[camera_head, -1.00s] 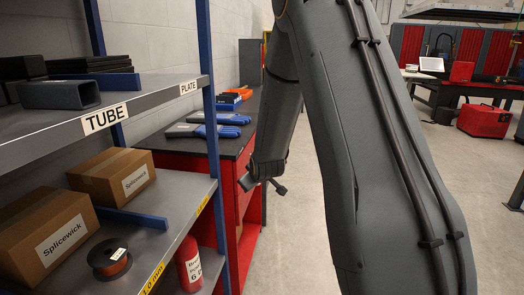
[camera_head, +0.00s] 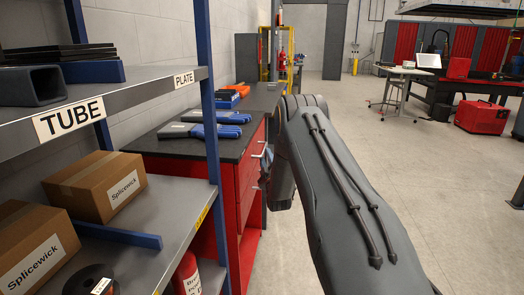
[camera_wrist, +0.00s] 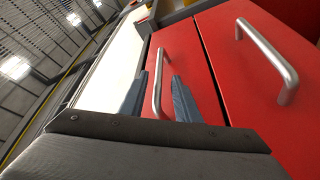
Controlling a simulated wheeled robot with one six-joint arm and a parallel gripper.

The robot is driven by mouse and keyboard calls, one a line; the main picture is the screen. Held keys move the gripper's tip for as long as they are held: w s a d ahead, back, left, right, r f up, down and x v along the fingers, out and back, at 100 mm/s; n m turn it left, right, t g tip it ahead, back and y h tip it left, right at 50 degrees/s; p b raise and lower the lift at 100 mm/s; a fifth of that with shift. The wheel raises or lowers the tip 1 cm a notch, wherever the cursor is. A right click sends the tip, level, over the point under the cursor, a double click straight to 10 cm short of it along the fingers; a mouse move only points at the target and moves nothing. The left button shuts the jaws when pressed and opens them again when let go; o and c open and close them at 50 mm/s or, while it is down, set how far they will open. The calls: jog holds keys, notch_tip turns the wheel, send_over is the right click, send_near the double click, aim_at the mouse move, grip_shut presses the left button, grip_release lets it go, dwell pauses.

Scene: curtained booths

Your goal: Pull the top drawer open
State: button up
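The red bench cabinet (camera_head: 228,214) has red drawer fronts with silver bar handles. In the wrist view, which is turned sideways, the drawer front toward the ceiling side, apparently the top drawer (camera_wrist: 192,62), looks flush with its neighbour. Its silver handle (camera_wrist: 158,90) lies between the two blue-grey fingers of my gripper (camera_wrist: 160,78). The fingers are apart, one on each side of the handle; I cannot tell whether they touch it. A second drawer handle (camera_wrist: 272,58) is to the right, clear of the fingers. In the head view my arm hides most of the gripper.
The dark worktop (camera_head: 185,146) holds blue gloves (camera_head: 215,131). A blue-posted shelf rack (camera_head: 200,70) with cardboard boxes (camera_head: 98,186) stands close on the left. Open concrete floor (camera_head: 345,110) lies right of the cabinet.

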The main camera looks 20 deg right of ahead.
jog(key=x, duration=0.4)
jog(key=shift+d, duration=0.2)
jog(key=shift+w+d+r, duration=0.1)
jog(key=shift+w+d, duration=0.05)
jog(key=shift+w, duration=0.55)
jog(key=shift+c, duration=0.2)
grip_shut()
